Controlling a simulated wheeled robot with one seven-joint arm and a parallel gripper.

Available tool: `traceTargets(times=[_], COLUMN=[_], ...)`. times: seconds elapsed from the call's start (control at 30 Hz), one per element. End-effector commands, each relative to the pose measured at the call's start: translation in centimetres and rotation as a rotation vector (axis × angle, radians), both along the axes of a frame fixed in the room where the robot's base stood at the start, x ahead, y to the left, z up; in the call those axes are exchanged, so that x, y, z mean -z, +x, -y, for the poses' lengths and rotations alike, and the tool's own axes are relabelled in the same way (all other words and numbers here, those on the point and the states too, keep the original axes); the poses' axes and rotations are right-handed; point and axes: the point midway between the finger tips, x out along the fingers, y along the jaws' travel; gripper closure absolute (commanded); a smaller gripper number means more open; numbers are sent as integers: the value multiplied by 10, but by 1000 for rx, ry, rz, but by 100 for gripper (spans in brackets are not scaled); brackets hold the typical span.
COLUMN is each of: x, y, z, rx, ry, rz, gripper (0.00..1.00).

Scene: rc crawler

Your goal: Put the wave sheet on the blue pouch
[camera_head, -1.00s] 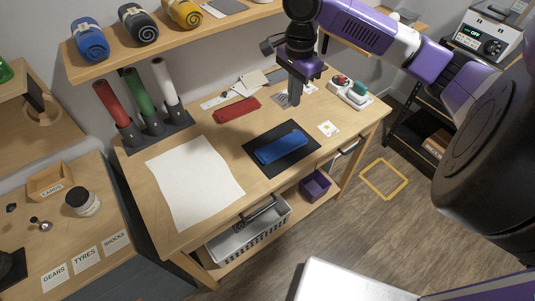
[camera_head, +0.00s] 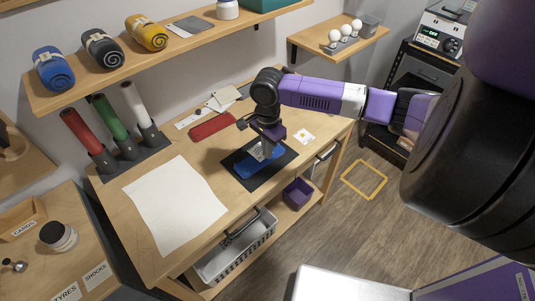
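The blue pouch (camera_head: 245,171) lies on a black mat (camera_head: 281,171) at the right part of the workbench. My gripper (camera_head: 267,153) points down over the pouch's upper right part and hides some of it. A small pale sheet with grey marks, the wave sheet (camera_head: 256,152), is at its fingertips, over the pouch. The fingers look shut on the sheet. I cannot tell whether the sheet touches the pouch.
A red pouch (camera_head: 212,126) lies behind the mat, and a card with a yellow mark (camera_head: 304,136) lies to its right. A large white paper (camera_head: 172,205) covers the bench's left part. Red, green and white tubes stand in a rack (camera_head: 127,152).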

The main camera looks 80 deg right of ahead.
Motion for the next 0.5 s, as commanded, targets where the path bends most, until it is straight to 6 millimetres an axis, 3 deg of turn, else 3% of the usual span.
traceTargets(times=[0.2, 0.5], x=[22, 24], y=[0, 0], z=[0, 0], rx=[1, 0], ry=[0, 0], rz=[0, 0], gripper=[100, 100])
